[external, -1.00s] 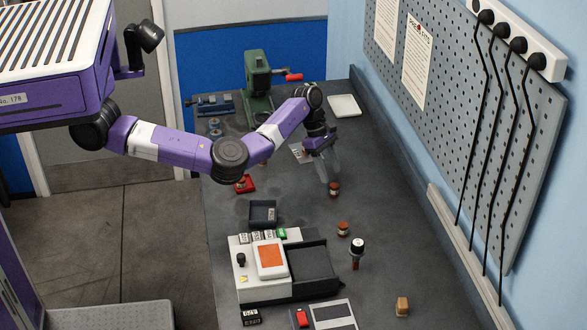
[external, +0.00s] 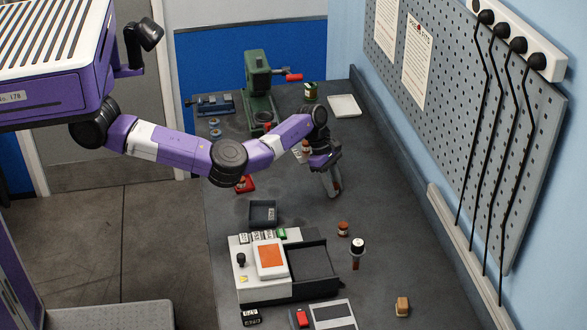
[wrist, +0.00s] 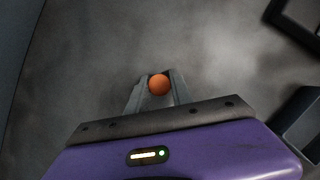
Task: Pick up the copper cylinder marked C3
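A small copper cylinder (wrist: 159,84) shows as a round orange top between the fingertips of my gripper (wrist: 160,92) in the wrist view. Both fingers stand close beside it, one on each side. Whether they press on it is too fine to see. In the external view my gripper (external: 333,185) points down at the bench, and the fingers mostly hide this cylinder. No mark can be read on it. Another copper piece (external: 343,229) stands nearer the camera, apart from my gripper.
A white-and-black device (external: 264,290) with an orange screen stands in the foreground. A dark tray (external: 262,213) lies left of my gripper. A black-and-white-topped piece (external: 357,252) and a tan block (external: 402,306) stand front right. A green press (external: 257,85) stands at the back.

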